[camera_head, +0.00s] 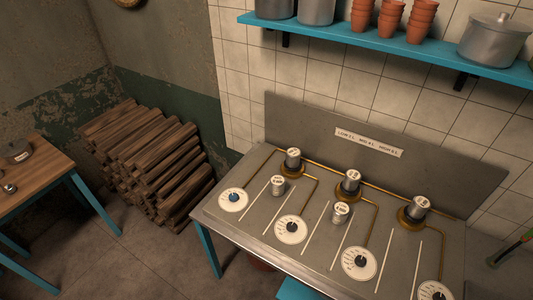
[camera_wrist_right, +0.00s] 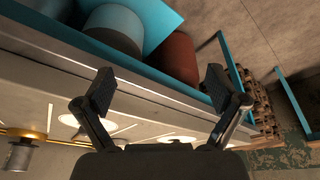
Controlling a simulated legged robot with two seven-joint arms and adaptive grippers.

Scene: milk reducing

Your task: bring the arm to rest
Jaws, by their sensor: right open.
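My right gripper (camera_wrist_right: 160,85) shows in the right wrist view, with its two dark fingers spread wide apart and nothing between them. It is in front of the edge of the metal worktop (camera_wrist_right: 50,85), which runs slantwise across that view. My left gripper is in neither view.
The worktop (camera_head: 262,210) carries several dials, including one with a blue knob (camera_head: 234,197), small metal pots and brass pipes. A blue wall shelf (camera_head: 390,45) holds pots. Stacked logs (camera_head: 150,160) and a wooden table (camera_head: 40,180) stand left, with floor between.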

